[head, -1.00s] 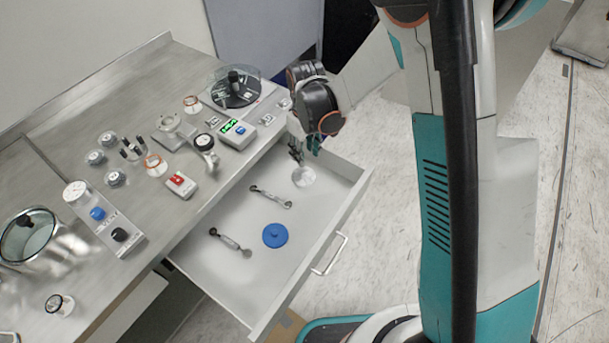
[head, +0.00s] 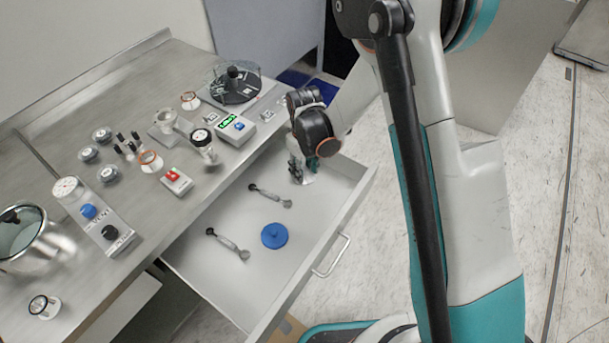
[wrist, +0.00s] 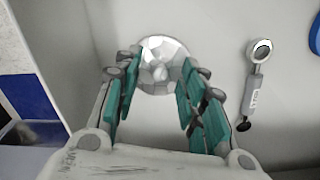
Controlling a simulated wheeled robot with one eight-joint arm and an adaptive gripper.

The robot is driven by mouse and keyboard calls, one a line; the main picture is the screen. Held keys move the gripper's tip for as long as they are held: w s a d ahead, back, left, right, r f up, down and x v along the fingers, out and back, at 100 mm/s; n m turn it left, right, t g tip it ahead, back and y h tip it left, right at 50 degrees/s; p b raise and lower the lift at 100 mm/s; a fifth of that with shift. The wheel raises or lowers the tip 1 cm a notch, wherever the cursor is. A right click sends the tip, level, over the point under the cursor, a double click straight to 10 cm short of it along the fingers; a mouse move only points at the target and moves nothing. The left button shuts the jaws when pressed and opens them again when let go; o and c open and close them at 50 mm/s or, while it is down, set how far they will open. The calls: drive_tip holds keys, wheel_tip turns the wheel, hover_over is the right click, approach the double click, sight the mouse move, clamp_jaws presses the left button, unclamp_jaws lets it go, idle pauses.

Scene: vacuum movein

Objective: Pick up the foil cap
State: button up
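The foil cap (wrist: 162,66) is a crinkled silvery disc on the drawer floor, seen in the wrist view just beyond and between my fingertips. In the head view only a sliver of the foil cap (head: 309,178) shows beside my fingers. My gripper (wrist: 160,85) is open, with its teal finger pads apart on the left and right of the cap. In the head view my gripper (head: 300,172) reaches down into the far end of the open drawer (head: 200,268). I cannot tell whether the fingers touch the cap.
In the drawer lie two wrench-like tools (head: 270,195) (head: 228,243) and a blue round lid (head: 274,236). The drawer's far wall and side walls stand close to my gripper. The bench (head: 150,70) beside it holds several instruments and jars.

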drive_tip(key=c, duration=0.9)
drive_tip(key=shift+r, duration=0.15)
